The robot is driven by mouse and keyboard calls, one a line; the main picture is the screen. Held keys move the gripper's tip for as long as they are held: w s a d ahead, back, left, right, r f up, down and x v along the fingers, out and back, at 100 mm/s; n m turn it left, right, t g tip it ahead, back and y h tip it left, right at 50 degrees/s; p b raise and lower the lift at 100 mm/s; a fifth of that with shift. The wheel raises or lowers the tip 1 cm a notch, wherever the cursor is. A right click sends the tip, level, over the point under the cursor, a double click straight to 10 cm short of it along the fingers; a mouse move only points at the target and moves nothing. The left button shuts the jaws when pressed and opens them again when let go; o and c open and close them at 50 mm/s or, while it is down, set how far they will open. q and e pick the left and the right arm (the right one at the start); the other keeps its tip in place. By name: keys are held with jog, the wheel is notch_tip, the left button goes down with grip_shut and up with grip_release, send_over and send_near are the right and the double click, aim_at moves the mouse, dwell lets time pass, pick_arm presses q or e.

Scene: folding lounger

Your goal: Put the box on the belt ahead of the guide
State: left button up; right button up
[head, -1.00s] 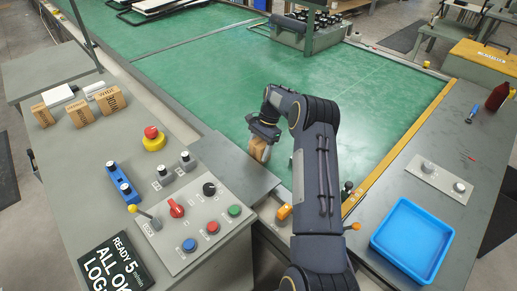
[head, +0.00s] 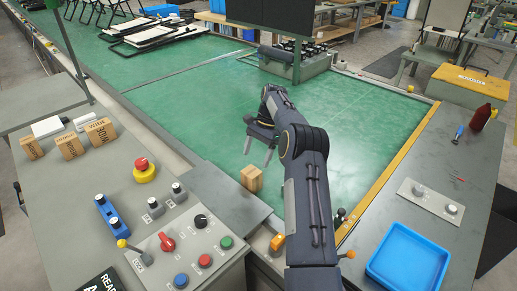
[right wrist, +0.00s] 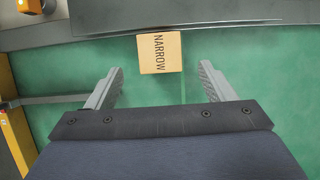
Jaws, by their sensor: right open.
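A small tan box (head: 251,179) stands on the green belt (head: 330,130) at its near end, close to the grey plate. In the right wrist view the box (right wrist: 159,52) shows the word NARROW and lies beyond my fingertips, between their lines but apart from them. My right gripper (head: 258,155) is open and empty, just past the box over the belt. Its two spread fingers also show in the right wrist view (right wrist: 160,72). I cannot tell for certain which part is the guide; a grey bar (right wrist: 50,99) reaches over the belt from the yellow side rail. My left gripper is out of view.
More tan boxes, one marked WIDE (head: 101,131), stand on the left console. A control panel (head: 185,245) with buttons sits nearer. A blue tray (head: 407,255) lies on the right table. A yellow rail (head: 385,180) edges the belt, whose middle is clear.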

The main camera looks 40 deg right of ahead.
jog(key=s+a+r+n+t+h, duration=0.1)
jog(key=s+a+r+n, duration=0.4)
jog(key=r, duration=0.4)
jog(key=s+a+r+n+t, duration=0.2)
jog(key=s+a+r, duration=0.3)
jog(key=a+r, duration=0.35)
jog(key=s+a+f+n+t, duration=0.1)
jog(key=s+a+f+n, duration=0.2)
jog(key=s+a, duration=0.4)
jog(key=s+a+f+n+t, duration=0.2)
jog(key=s+a+f+n, duration=0.2)
jog(key=s+a, duration=0.4)
jog(key=s+n, duration=0.1)
jog(key=s, duration=0.5)
jog(key=shift+s+a, duration=0.15)
jog(key=shift+a, duration=0.05)
jog(key=shift+d, duration=0.1)
